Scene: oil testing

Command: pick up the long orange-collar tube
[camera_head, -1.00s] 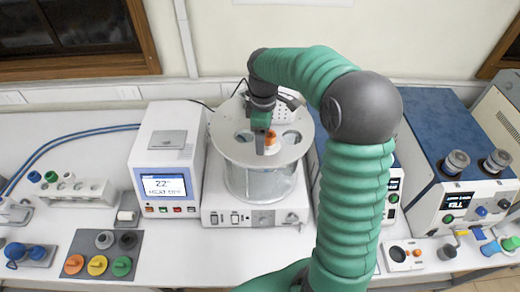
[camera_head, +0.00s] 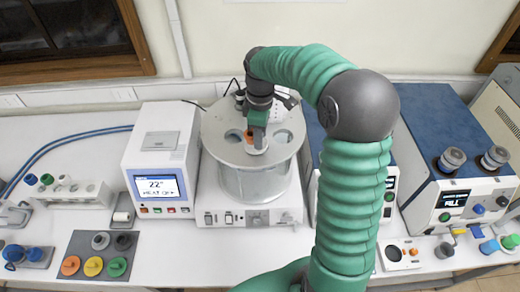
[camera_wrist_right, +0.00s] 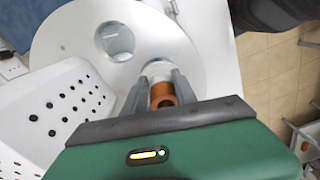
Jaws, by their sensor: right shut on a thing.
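The long orange-collar tube shows its orange collar (camera_head: 249,136) at the lid of the round metal bath (camera_head: 223,150). In the right wrist view the orange-brown collar (camera_wrist_right: 162,93) sits between the two grey fingers. My right gripper (camera_head: 257,138) points down over the bath lid and is shut on the tube at its collar (camera_wrist_right: 160,98). The tube's lower part is hidden, so I cannot tell how deep it sits in the lid. My left gripper is not in view.
A heater unit with a screen (camera_head: 158,187) stands left of the bath. A blue-topped machine (camera_head: 455,130) stands at right. A grey mat (camera_head: 98,270) with coloured caps and a white rack (camera_head: 85,194) are at left.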

